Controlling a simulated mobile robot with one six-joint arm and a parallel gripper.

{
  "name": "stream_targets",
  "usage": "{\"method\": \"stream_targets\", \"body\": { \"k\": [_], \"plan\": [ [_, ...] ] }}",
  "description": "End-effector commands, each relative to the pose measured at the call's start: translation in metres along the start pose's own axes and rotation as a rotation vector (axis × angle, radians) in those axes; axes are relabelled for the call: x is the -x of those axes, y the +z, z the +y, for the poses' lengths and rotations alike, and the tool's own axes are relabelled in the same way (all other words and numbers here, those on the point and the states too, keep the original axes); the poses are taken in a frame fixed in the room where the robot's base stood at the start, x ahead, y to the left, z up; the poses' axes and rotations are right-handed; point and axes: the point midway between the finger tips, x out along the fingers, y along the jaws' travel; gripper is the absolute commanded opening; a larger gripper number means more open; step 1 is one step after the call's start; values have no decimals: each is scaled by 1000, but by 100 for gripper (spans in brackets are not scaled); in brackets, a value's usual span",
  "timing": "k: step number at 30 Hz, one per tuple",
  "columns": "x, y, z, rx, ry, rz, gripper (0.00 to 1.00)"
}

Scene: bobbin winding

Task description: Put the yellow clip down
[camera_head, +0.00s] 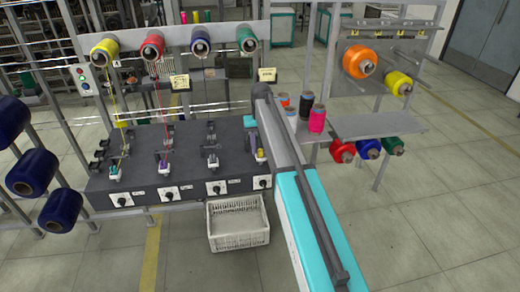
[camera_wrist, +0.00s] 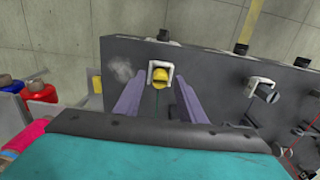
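A small yellow piece (camera_wrist: 160,77), which looks like the yellow clip, sits at a white U-shaped bracket (camera_wrist: 151,68) on the dark winding machine. It also shows as a small yellow spot in the head view (camera_head: 260,154), at the rightmost station. My gripper (camera_wrist: 160,82) has two purple fingers, one on each side of the bracket. They are spread apart, with visible gaps to the yellow piece. In the head view my arm partly hides this station, and only a bit of the purple gripper (camera_head: 251,141) shows. A thin green thread runs near the yellow piece.
The dark machine (camera_head: 140,150) has several stations with black knobs along its front. A white crate (camera_head: 238,224) stands on the floor before it. A shelf (camera_head: 375,125) with spools stands at right, close to my arm. Blue spools (camera_head: 30,172) hang at left.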

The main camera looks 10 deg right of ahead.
Motion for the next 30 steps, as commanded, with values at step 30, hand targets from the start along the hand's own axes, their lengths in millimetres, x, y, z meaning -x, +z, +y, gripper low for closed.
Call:
{"method": "stream_targets", "body": {
  "k": [30],
  "plan": [
    [111,-1,-1,1,0,1,36]
  ]
}}
